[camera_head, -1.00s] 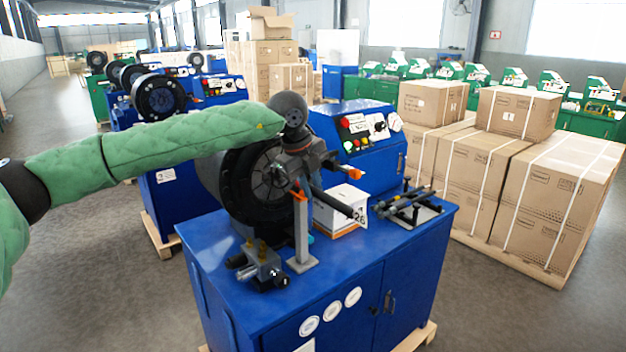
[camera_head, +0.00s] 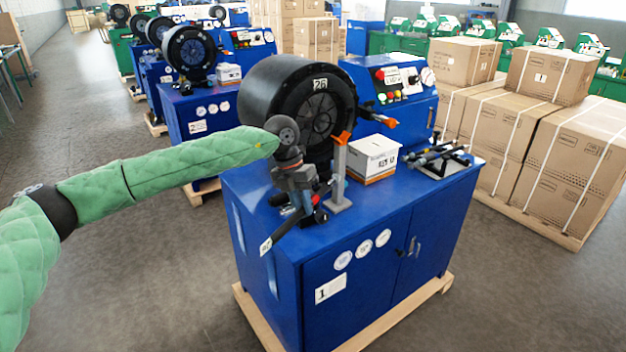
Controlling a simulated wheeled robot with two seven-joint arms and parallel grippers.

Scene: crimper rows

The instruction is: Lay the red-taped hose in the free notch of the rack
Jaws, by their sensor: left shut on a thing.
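My left gripper (camera_head: 302,200) is at the end of the green padded arm, over the front left of the blue cabinet top. It is shut on a short black hose (camera_head: 284,231), which slants down to the left and ends in a pale tag near the cabinet's front edge. Small red patches show by the jaws; I cannot tell whether they are the tape. The rack (camera_head: 442,165) stands at the right end of the cabinet top, well apart from the gripper, with dark hoses lying across it. Its free notch is too small to make out. My right gripper is not in view.
A black round crimper head (camera_head: 300,100) stands behind the gripper. A grey post with an orange top (camera_head: 340,178) stands just right of it. A white box (camera_head: 373,160) sits between post and rack. Cartons (camera_head: 560,150) stand on a pallet at the right.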

